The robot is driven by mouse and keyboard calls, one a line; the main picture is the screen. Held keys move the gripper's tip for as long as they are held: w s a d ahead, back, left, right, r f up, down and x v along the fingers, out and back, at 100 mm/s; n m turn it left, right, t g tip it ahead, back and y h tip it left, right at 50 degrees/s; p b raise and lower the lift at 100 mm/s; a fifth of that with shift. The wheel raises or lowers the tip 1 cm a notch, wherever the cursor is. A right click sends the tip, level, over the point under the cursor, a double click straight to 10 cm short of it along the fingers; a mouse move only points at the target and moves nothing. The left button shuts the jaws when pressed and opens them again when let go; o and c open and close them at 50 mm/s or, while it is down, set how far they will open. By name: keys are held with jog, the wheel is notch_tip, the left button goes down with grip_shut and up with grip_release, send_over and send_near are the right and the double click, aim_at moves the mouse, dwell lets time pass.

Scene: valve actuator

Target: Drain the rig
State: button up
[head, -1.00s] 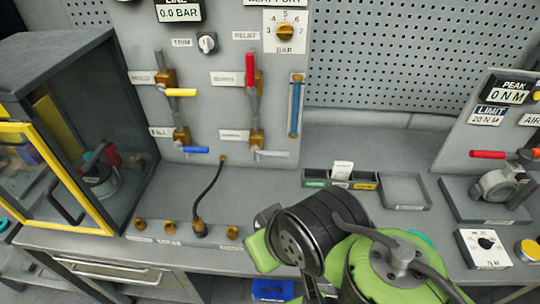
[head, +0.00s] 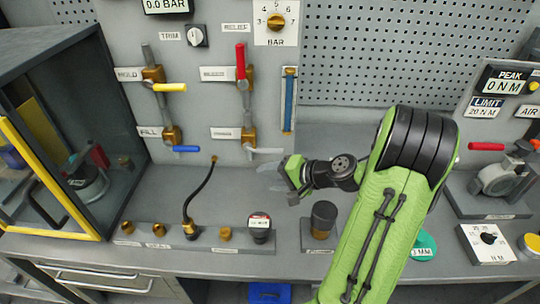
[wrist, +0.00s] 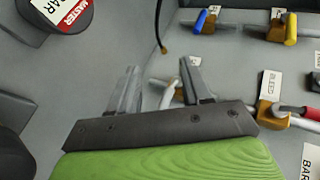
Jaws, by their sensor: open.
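The upright panel carries several lever valves. The lower right valve (head: 248,138) has a pale grey lever (head: 266,151) pointing right; its label is too small to read. The lever also shows in the wrist view (wrist: 170,92), seen between my fingers. Above it is a valve with a red lever (head: 240,62) standing upright. The HOLD valve has a yellow lever (head: 170,87) and the FILL valve a blue lever (head: 186,149), both pointing right.
A LINE display (head: 166,6) reads 0.0 BAR. A MASTER gauge (head: 260,226) and a dark cylinder (head: 323,216) stand on the bench. A yellow-framed cabinet (head: 50,180) is at left.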

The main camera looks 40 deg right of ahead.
aim_at(275, 153)
jog(key=s+d+f+m+t+h, duration=0.25)
jog(key=d+m+t, duration=0.35)
jog(key=d, duration=0.6)
jog(key=shift+m+g, duration=0.4)
jog(key=x, duration=1.6)
jog(key=shift+a+p, duration=0.15)
jog(key=shift+p, duration=0.15)
jog(key=shift+s+h, duration=0.1)
jog(key=shift+h, duration=0.15)
grip_shut()
